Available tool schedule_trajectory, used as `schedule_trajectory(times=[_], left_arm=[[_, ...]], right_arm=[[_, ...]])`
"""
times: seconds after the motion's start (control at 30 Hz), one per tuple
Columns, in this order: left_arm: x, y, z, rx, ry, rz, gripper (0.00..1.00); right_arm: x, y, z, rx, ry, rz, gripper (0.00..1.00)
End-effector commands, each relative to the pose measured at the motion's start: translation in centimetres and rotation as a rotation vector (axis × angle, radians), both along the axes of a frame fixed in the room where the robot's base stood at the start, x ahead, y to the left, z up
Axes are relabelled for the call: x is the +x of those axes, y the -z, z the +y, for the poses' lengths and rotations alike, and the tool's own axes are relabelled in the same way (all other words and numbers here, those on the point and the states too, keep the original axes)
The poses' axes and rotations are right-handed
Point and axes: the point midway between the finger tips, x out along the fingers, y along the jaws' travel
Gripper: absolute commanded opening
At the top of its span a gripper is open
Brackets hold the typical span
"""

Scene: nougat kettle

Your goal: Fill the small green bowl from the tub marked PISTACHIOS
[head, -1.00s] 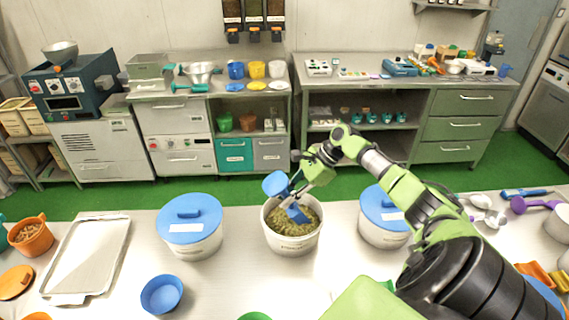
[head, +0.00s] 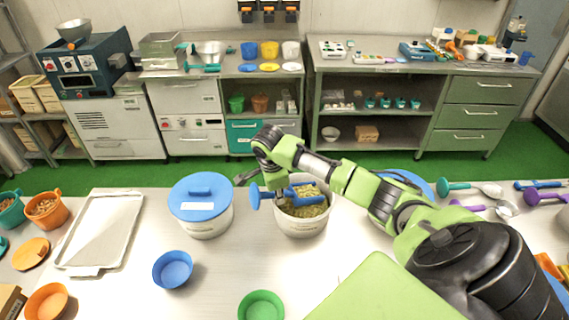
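The small green bowl (head: 261,306) stands at the front edge of the view; its inside looks empty. Behind it and to the right is an open white tub (head: 301,229) holding greenish pieces; I cannot read its label. My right gripper (head: 262,187) is at the tub's left rim, shut on a blue scoop (head: 306,197). The scoop's bowl is over the tub's opening and its handle end sticks out to the left. Whether the scoop holds anything is unclear. My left gripper is not in view.
A blue-lidded tub (head: 201,208) stands left of the open one; another blue lid (head: 409,182) is partly behind my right arm. A blue bowl (head: 172,269) and a metal tray (head: 98,232) are to the left. Table between the blue and green bowls is clear.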

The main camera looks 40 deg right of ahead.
Motion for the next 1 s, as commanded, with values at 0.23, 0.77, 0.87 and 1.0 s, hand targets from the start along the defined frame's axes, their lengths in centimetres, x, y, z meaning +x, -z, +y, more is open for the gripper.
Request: schedule_trajectory(times=[0.23, 0.77, 0.87, 1.0], left_arm=[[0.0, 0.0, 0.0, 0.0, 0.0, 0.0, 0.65], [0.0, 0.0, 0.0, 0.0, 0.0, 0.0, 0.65], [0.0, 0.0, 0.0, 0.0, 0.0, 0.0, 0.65], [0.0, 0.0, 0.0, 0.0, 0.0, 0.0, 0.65]], right_arm=[[0.7, -1.4, 1.8, -0.156, -0.001, 0.054, 0.0], [1.1, -5.8, 3.0, -0.249, 0.001, 0.086, 0.0], [1.2, -6.7, 3.0, -0.259, 0.001, 0.088, 0.0], [1.2, -7.5, 3.1, -0.268, 0.001, 0.092, 0.0]])
